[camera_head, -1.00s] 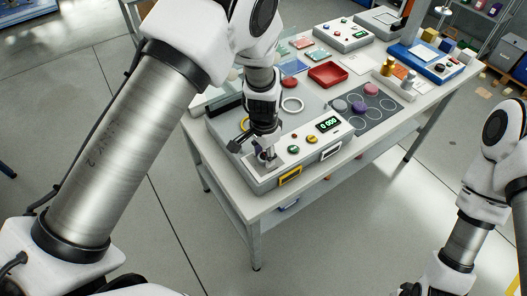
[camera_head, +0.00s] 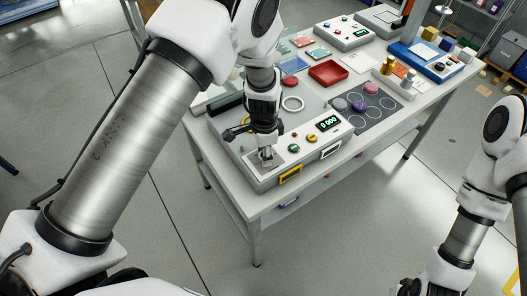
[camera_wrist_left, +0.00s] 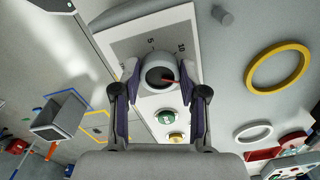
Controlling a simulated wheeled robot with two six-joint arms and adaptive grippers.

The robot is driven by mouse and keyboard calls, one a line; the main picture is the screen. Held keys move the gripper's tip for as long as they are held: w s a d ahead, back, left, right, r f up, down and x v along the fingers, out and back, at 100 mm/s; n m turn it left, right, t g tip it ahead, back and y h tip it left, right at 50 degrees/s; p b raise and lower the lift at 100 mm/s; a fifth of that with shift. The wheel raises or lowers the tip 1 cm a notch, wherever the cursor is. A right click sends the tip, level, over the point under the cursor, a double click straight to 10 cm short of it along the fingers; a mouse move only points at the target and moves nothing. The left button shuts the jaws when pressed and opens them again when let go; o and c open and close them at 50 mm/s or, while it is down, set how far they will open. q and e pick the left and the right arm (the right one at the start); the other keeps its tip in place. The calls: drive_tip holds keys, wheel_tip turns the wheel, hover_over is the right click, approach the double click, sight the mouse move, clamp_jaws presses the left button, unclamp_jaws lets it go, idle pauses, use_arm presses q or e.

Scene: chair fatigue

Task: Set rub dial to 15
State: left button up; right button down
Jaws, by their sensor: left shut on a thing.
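The rub dial (camera_wrist_left: 160,76) is a round grey knob with a red pointer line, set on a pale scale plate (camera_wrist_left: 125,44) marked 5 and 10. The pointer aims right in the left wrist view; I cannot read its exact value, and the mark 15 is not visible. My left gripper (camera_wrist_left: 160,82) is shut on the dial, one finger on each side. In the head view my left gripper (camera_head: 267,150) points down at the front left corner of the grey machine (camera_head: 238,157), largely covering the dial. My right gripper is out of view.
A white ring (camera_head: 293,104) lies on top. A red tray (camera_head: 328,72) and a dark mat (camera_head: 372,118) with discs are further back.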

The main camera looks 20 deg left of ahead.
use_arm(q)
drive_tip(key=shift+w, duration=0.1)
drive_tip(key=o, duration=0.9)
drive_tip(key=shift+c, duration=0.2)
drive_tip(key=shift+o, duration=1.4)
drive_tip(key=shift+d, duration=0.1)
drive_tip(key=shift+w+d+f, duration=0.1)
drive_tip(key=shift+d, duration=0.05)
drive_tip(key=shift+r, duration=0.3)
wheel_tip(320, 180, up, 11)
drive_tip(key=shift+r, duration=0.2)
